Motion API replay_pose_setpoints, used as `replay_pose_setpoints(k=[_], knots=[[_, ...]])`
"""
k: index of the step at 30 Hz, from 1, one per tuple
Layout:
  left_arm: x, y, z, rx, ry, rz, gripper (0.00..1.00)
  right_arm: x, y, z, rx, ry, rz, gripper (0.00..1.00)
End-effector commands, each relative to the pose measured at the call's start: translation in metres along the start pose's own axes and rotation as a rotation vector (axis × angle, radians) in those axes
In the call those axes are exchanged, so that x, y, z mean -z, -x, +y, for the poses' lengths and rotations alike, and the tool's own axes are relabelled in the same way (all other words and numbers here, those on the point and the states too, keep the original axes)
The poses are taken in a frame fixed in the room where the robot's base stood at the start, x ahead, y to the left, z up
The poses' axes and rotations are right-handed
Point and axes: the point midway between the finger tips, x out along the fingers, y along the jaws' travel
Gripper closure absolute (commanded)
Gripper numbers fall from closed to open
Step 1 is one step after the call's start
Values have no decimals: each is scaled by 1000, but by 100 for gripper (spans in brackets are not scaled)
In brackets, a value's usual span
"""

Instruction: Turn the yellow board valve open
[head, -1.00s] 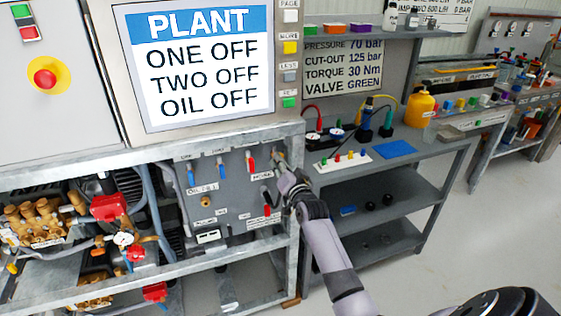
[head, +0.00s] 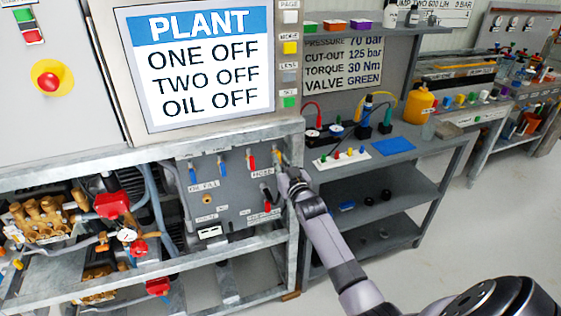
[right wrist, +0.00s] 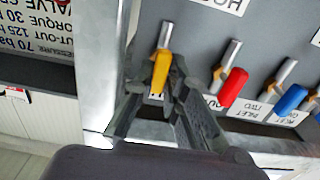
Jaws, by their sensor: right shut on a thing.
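The yellow board valve (head: 279,157) is at the right end of the top row on the grey valve board (head: 225,182). In the right wrist view its yellow handle (right wrist: 161,71) hangs from a metal stem, in line with it. My right gripper (head: 283,175) is at the valve from below. In the right wrist view the gripper's (right wrist: 157,84) two dark fingers are on either side of the yellow handle, shut on it. The fingers partly hide the label behind the handle. My left gripper is not in view.
A red-handled valve (right wrist: 234,88) and a blue-handled valve (right wrist: 291,100) sit beside the yellow one. The board is inside a metal frame (head: 296,215) whose post is close to the gripper. A grey shelf bench (head: 380,185) stands to the right; open floor lies beyond.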

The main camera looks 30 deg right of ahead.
Motion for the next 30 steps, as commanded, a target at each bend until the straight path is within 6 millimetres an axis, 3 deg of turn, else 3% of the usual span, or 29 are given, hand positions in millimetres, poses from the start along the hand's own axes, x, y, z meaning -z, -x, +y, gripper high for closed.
replay_pose_setpoints(k=[12, 13, 21, 30], knots=[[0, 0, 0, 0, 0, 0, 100, -3, 1, 0, 0, 16, -6, 100], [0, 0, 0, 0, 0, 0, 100, -3, 1, 0, 0, 16, -6, 87], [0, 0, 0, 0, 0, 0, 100, -1, 0, 0, 0, 13, -3, 69], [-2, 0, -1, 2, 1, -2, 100, 0, 0, 0, 0, 11, -1, 68]])
